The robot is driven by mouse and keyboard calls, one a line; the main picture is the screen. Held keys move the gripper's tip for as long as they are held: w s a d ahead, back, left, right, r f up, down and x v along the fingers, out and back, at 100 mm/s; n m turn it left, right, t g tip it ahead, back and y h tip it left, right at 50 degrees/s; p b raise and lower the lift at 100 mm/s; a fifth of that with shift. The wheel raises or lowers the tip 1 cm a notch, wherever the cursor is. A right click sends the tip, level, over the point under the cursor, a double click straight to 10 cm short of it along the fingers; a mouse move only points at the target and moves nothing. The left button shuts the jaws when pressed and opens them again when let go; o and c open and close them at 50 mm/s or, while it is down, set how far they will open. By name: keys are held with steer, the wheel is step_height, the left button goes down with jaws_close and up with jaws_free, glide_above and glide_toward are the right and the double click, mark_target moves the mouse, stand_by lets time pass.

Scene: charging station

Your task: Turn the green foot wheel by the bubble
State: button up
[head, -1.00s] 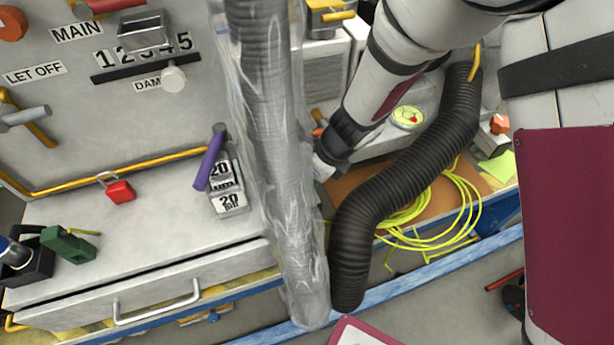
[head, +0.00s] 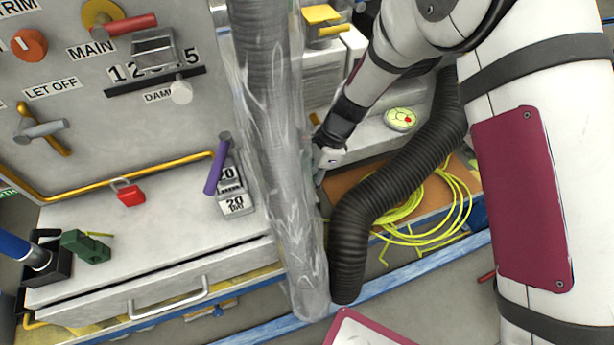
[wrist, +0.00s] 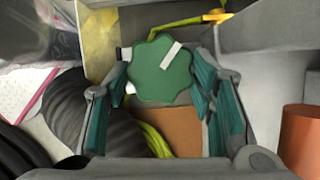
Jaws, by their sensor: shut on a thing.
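The green foot wheel (wrist: 160,72) has a scalloped rim and a white mark. In the wrist view it sits between the two teal-padded fingers of my gripper (wrist: 161,66), which is shut on it. In the head view my gripper (head: 325,162) is low beside the grey block, partly behind the clear-wrapped column, and the wheel is hidden there. The round yellow-green bubble (head: 400,119) with a red spot lies on the block, right of my gripper.
A clear-wrapped column (head: 275,170) stands close left of my gripper. A black corrugated hose (head: 385,195) curves close on the right. Yellow cable (head: 425,215) lies coiled beyond the hose. A bench (head: 150,240) with a red padlock (head: 128,193) is at left.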

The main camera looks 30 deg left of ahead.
steer(key=shift+n, duration=0.5)
steer(key=shift+h, duration=0.3)
steer(key=o, duration=1.1)
steer(key=shift+o, duration=0.2)
